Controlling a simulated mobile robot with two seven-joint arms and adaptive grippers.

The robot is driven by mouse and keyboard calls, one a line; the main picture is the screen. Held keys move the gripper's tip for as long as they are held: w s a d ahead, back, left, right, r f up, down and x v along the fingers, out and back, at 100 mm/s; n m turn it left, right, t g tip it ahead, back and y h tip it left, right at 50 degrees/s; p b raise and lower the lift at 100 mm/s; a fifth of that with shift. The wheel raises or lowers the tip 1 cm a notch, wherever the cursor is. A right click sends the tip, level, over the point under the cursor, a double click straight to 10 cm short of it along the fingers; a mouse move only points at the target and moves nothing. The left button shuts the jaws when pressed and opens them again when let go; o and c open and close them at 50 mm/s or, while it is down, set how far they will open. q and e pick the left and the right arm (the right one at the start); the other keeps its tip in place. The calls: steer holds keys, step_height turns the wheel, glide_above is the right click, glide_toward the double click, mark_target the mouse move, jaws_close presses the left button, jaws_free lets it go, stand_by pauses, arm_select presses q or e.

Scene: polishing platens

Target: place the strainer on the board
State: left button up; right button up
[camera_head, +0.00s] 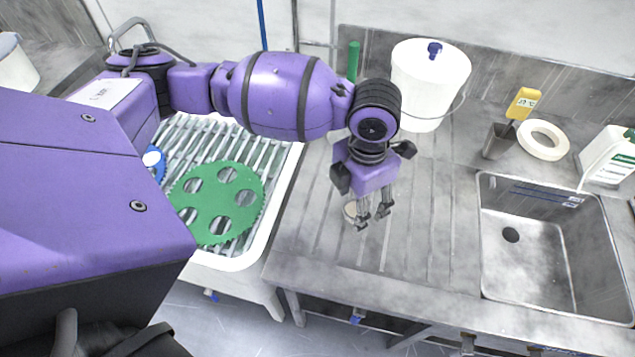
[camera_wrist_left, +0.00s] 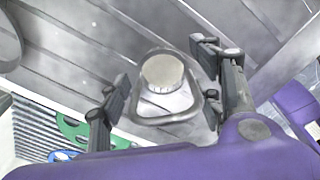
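My left gripper (camera_head: 372,218) is over the ribbed steel drainboard (camera_head: 320,240), pointing down. Its two fingers are apart in the left wrist view (camera_wrist_left: 165,75). Between them in that view is a small item with a round, pale tan top (camera_wrist_left: 163,72) and a rounded metal loop around it; it looks like the strainer, but I cannot be sure. In the head view its pale top (camera_head: 350,210) shows beside the fingers, partly hidden by them. Whether the fingers touch it I cannot tell. My right gripper is not in view.
A white bucket (camera_head: 428,85) stands behind the drainboard, with a steel sink (camera_head: 540,250) to the right. A grey cup (camera_head: 497,141), white ring (camera_head: 543,140) and white bottle (camera_head: 607,158) stand behind the sink. A green holed disc (camera_head: 253,190) lies in the white-rimmed basin at left.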

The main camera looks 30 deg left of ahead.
arm_select(q)
steer(key=shift+r, duration=0.15)
step_height(320, 180, up, 11)
steer(key=shift+w+p, duration=0.1)
steer(key=shift+p, duration=0.25)
steer(key=shift+r, duration=0.65)
